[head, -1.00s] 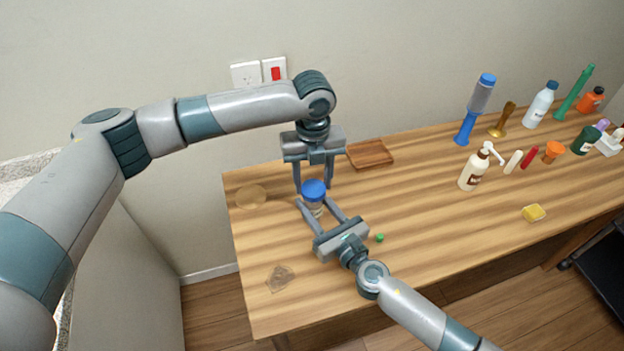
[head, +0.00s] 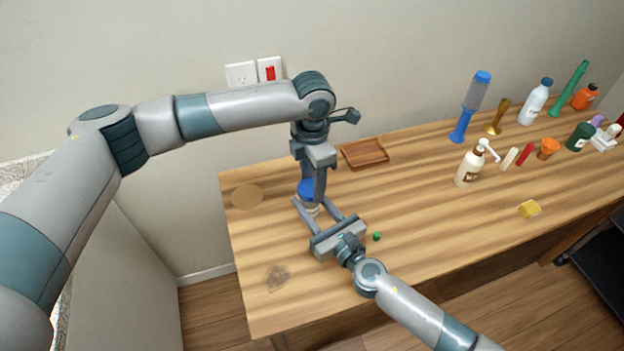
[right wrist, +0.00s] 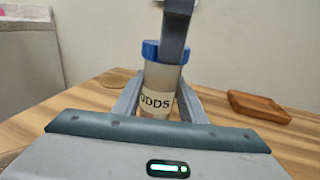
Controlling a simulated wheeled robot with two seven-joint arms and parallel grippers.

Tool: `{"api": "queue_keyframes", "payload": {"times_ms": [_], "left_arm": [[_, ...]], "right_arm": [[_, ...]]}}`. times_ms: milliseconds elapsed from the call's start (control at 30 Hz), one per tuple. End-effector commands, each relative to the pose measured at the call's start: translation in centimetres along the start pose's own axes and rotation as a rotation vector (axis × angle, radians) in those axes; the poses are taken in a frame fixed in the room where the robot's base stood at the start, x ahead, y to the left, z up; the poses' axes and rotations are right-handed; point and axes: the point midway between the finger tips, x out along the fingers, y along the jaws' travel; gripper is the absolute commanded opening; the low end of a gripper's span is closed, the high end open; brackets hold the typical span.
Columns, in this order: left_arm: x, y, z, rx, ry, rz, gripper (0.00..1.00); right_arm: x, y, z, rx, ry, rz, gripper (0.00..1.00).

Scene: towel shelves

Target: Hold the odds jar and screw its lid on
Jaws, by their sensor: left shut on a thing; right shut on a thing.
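The odds jar (right wrist: 160,78) stands upright on the table, a clear jar with a pale label reading "ODDS"; its lower part also shows in the head view (head: 312,210). The blue lid (right wrist: 150,49) sits on the jar's mouth and looks level; it is partly hidden in the head view (head: 304,188). My left gripper (head: 311,196) points straight down from above and is shut on the lid, one finger hiding part of it. My right gripper (head: 322,208) reaches in low from the front right and is shut on the jar's body, a finger on each side.
A wooden tray (head: 364,153) lies behind the jar to the right, and a round tan disc (head: 247,197) to the left. A small green thing (head: 377,237) lies beside my right gripper. A pump bottle (head: 467,168), a yellow sponge (head: 529,209) and several bottles stand further right.

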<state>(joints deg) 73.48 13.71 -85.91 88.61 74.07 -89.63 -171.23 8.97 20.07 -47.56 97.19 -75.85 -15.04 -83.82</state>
Motion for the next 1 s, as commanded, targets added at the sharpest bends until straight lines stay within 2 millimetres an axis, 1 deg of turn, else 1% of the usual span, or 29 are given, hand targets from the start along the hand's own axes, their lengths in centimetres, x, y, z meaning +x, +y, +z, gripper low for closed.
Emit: {"api": "queue_keyframes", "payload": {"times_ms": [233,267,300,333,667,767,1000], "left_arm": [[-0.1,0.0,0.0,0.001,-0.001,0.001,0.24],[-0.1,0.0,0.0,0.001,-0.001,0.001,0.50],[-0.1,0.0,0.0,0.001,-0.001,0.001,0.59],[-0.1,0.0,0.0,0.000,-0.001,0.001,0.64],[-0.2,0.0,0.0,-0.001,0.000,0.001,0.64],[-0.8,0.1,0.0,-0.001,-0.001,0.001,0.64],[-3.3,0.1,0.0,-0.001,-0.001,0.002,0.64]], "right_arm": [[0.0,0.0,-0.1,0.000,0.001,0.000,0.00],[0.0,0.0,-0.1,0.000,0.001,0.000,0.00],[0.0,0.0,-0.1,0.000,0.001,0.000,0.00],[0.0,0.0,-0.1,0.000,0.001,0.000,0.00],[0.0,0.0,-0.1,0.000,0.001,0.000,0.00],[0.0,0.0,0.0,0.000,0.001,0.000,0.00],[0.0,0.0,-0.1,0.000,0.001,0.000,0.00]]}}
